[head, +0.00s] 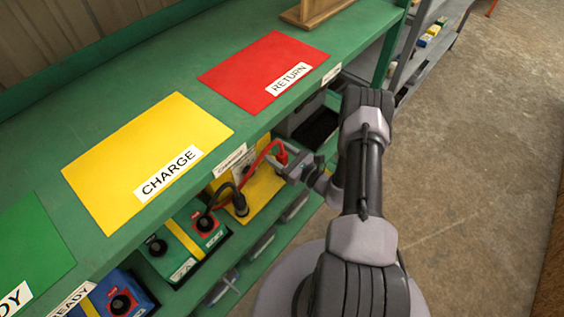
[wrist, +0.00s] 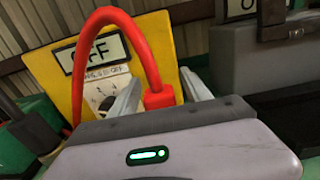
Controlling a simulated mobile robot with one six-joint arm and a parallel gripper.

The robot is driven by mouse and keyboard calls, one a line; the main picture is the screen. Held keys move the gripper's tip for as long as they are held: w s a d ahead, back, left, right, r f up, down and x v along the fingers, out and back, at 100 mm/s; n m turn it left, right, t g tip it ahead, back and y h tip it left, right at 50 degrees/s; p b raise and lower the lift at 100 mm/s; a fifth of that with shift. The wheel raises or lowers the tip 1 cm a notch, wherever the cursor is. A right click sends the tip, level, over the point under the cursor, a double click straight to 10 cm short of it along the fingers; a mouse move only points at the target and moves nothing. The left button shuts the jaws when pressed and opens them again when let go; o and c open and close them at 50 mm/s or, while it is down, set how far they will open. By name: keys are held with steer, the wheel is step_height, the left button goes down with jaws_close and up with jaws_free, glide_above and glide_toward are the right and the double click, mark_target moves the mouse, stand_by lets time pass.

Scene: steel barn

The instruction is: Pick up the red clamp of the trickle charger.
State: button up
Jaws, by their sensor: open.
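A black clamp (head: 240,204) stands left of the red one. A green battery (head: 172,258) and a blue battery (head: 136,287) sit further left. The green upper shelf (head: 150,86) overhangs close above my gripper. A grey case (wrist: 245,65) stands right of the charger.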

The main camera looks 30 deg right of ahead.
jaws_close()
steer(key=shift+r+p, duration=0.3)
steer(key=shift+r, duration=0.25)
steer(key=s+r+p, duration=0.3)
steer(key=s, duration=0.5)
steer(key=s+r+p, duration=0.4)
steer(key=s, duration=0.4)
steer(key=shift+a, duration=0.2)
